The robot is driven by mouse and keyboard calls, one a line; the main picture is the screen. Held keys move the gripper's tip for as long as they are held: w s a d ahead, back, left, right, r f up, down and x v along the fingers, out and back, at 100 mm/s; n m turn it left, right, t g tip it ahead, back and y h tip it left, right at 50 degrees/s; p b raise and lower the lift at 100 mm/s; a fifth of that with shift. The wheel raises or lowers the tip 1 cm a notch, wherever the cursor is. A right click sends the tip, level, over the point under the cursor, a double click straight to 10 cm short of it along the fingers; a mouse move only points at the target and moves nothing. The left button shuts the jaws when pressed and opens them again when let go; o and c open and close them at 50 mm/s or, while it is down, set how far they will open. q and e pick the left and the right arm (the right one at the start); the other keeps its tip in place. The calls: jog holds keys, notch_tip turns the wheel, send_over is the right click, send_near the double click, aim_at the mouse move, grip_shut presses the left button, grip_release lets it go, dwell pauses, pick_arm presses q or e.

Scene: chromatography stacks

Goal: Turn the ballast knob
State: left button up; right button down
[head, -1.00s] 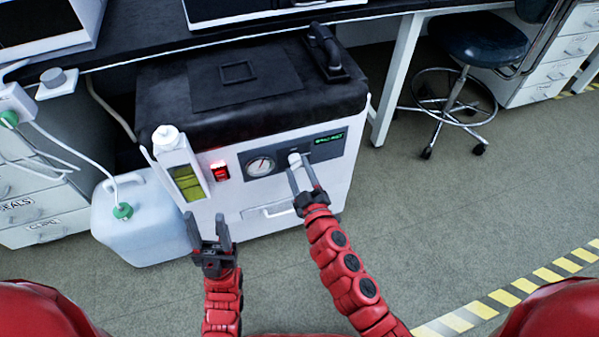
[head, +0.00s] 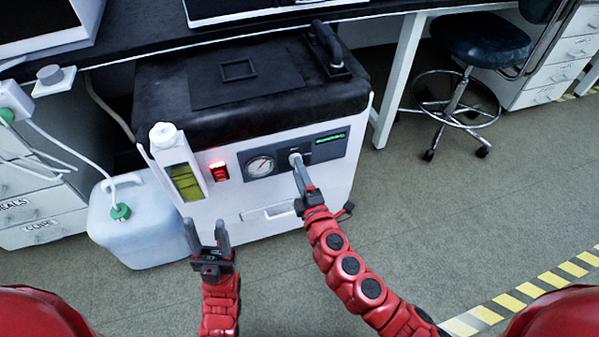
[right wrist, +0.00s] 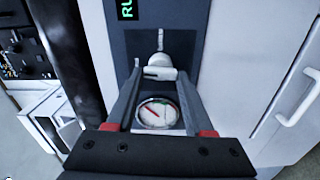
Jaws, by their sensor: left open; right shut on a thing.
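The ballast knob (head: 295,159) is a small pale knob on the dark front panel of the white pump unit, right of the round gauge (head: 260,166). My right gripper (head: 299,168) is shut on the knob. In the right wrist view the knob (right wrist: 160,71) sits between the two fingertips, with the gauge (right wrist: 157,113) seen between the fingers. My left gripper (head: 207,236) is open and empty, low in front of the unit's left side.
A lit red switch (head: 218,171) and an oil sight bottle (head: 180,165) are left of the gauge. A pale jug (head: 137,222) stands on the floor at left. A stool (head: 478,45) stands at right.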

jog(key=shift+a+n, duration=0.1)
jog(key=shift+n, duration=0.5)
jog(key=shift+c, duration=1.4)
grip_release()
jog(key=v, duration=1.7)
jog(key=shift+s+b, duration=0.2)
jog(key=shift+b, duration=0.15)
